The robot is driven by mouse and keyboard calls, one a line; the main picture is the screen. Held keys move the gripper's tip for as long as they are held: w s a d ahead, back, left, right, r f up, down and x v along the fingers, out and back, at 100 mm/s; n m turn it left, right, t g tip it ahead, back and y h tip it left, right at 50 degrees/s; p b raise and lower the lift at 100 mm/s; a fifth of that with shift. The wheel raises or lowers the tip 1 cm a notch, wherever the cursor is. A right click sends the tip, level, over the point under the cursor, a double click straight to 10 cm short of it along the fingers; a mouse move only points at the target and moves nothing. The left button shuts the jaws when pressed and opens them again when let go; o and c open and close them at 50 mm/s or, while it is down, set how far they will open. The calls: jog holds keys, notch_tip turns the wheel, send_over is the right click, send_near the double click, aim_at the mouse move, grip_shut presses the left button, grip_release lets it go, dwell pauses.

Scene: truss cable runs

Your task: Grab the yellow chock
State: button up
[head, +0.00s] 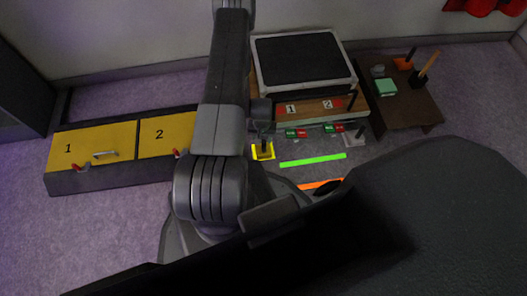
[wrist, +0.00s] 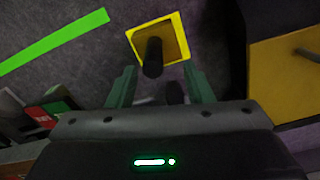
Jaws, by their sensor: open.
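The yellow chock (wrist: 176,36) appears in the wrist view as a yellow-edged square with a darker yellow middle and a black upright peg or handle standing on it. In the head view it shows as a small yellow shape (head: 263,156) on the floor, partly covered by my gripper. My gripper (wrist: 159,67) is open, its two greenish fingers apart with nothing held between them. The black peg stands just beyond the fingertips, roughly in line with the gap. I cannot tell the exact height of the fingers above it.
A green strip (head: 313,160) and an orange strip (head: 322,184) lie on the floor. Yellow-lidded boxes (head: 95,145) stand left. A bench with plates 1 and 2 (head: 308,107) and red-green connectors (head: 296,133) is behind. A brown table (head: 405,105) stands right.

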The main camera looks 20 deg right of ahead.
aim_at(264, 145)
jog(key=f, duration=0.1)
jog(key=f+b, duration=0.1)
jog(key=f, duration=0.1)
jog(key=f+b, duration=0.1)
jog(key=f, duration=0.1)
jog(key=shift+s+d+f, duration=0.15)
jog(key=shift+s+d, duration=0.1)
jog(key=shift+d, duration=0.05)
grip_shut()
